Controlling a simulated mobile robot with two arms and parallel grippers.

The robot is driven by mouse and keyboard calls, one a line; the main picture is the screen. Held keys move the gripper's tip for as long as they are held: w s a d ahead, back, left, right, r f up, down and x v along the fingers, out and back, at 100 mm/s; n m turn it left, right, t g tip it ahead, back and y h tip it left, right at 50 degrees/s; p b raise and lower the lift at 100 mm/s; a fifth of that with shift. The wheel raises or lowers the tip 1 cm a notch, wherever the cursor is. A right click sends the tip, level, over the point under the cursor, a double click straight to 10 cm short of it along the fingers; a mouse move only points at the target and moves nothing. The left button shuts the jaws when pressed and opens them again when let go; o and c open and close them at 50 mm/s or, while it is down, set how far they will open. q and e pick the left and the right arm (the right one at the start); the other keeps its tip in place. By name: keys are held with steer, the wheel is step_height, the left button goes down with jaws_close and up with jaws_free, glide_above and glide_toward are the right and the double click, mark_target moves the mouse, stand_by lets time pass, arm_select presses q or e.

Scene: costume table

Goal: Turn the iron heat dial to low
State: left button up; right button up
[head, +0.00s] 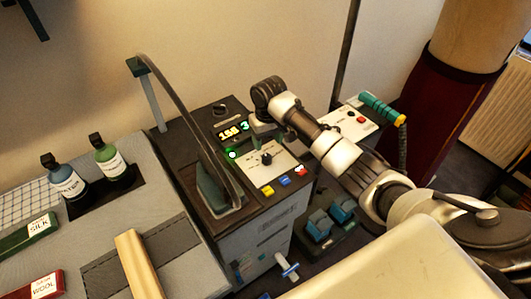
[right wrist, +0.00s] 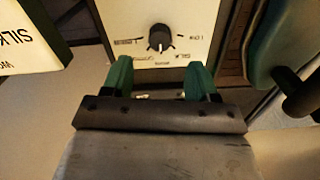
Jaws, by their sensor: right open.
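The heat dial (head: 266,158) is a small black knob on a pale panel on top of the dark iron station (head: 262,235). In the right wrist view the dial (right wrist: 160,38) sits ahead of the fingertips, roughly centred between them. A pale mark shows on its lower edge, and "LOW" is printed to its right. My right gripper (right wrist: 160,72) is open and empty, its green fingers apart and not touching the dial. In the head view the right gripper (head: 260,140) hangs near the dial. A dark green iron (head: 214,192) stands on the station. My left gripper is not seen.
A lit display (head: 232,131), coloured buttons (head: 284,181) and a curved hose (head: 185,105) are close to the dial. Bottles (head: 110,161) and labelled boxes (head: 30,232) stand on the left. A second white panel (head: 352,118) is at the right.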

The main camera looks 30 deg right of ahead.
mark_target(267, 156)
step_height(267, 156, down, 5)
steer(key=shift+f, duration=0.15)
step_height(267, 156, down, 2)
steer(key=shift+a+f, duration=0.1)
steer(key=shift+f, duration=0.15)
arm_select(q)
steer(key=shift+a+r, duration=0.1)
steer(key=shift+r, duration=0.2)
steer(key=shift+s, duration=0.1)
arm_select(e)
steer(key=shift+c, duration=0.4)
steer(key=c, duration=0.8)
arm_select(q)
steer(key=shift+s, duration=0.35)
arm_select(e)
steer(key=shift+c, duration=0.2)
